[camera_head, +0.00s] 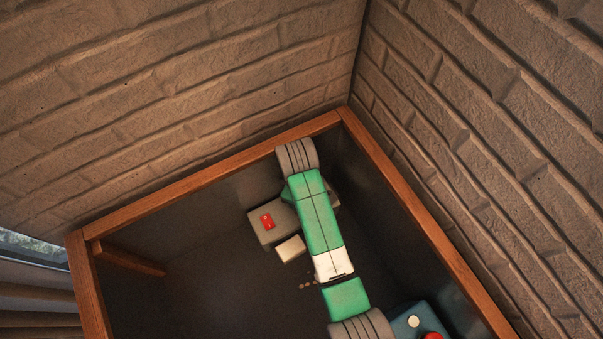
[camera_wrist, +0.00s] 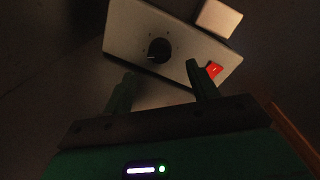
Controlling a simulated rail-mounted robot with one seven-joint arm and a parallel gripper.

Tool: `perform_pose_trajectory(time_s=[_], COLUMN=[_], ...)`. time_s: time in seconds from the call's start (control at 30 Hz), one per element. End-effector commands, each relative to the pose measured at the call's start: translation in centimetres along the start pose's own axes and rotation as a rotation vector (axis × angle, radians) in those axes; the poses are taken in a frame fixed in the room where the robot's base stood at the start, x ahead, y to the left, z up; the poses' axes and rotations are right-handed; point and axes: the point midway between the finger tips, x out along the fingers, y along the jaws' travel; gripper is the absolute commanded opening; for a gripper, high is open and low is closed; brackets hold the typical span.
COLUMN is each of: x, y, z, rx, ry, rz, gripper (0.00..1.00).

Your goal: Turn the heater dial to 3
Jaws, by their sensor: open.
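The heater is a grey box (camera_wrist: 200,54) at the top of the wrist view, with a black round dial (camera_wrist: 158,50) on its face. A small light mark shows at the dial's lower left edge, and tiny marks sit around it, too small to read. A red switch (camera_wrist: 214,70) is at the box's right end. My gripper (camera_wrist: 162,76) is open and empty, its two green fingers apart just below the dial in the picture, not around it. In the head view the heater (camera_head: 262,237) is partly behind my arm, which hides the dial.
A white block (camera_head: 290,248) lies beside the heater; it also shows in the wrist view (camera_wrist: 217,18). A wooden rim (camera_head: 200,186) and brick walls (camera_head: 180,90) bound the dark surface. A blue box (camera_head: 408,323) with a red button is at lower right. Dark space left is clear.

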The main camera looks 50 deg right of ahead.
Motion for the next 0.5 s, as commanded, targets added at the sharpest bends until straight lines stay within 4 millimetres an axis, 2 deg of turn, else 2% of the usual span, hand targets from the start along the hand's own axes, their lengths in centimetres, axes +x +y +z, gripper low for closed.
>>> perform_pose_trajectory(time_s=[0.23, 0.5], x=[0.2, 5.3], y=[0.1, 0.0], z=[0.1, 0.1], rx=[-0.070, -0.068], ry=[0.007, 0.006], rz=[-0.009, -0.009], gripper=[0.58, 0.58])
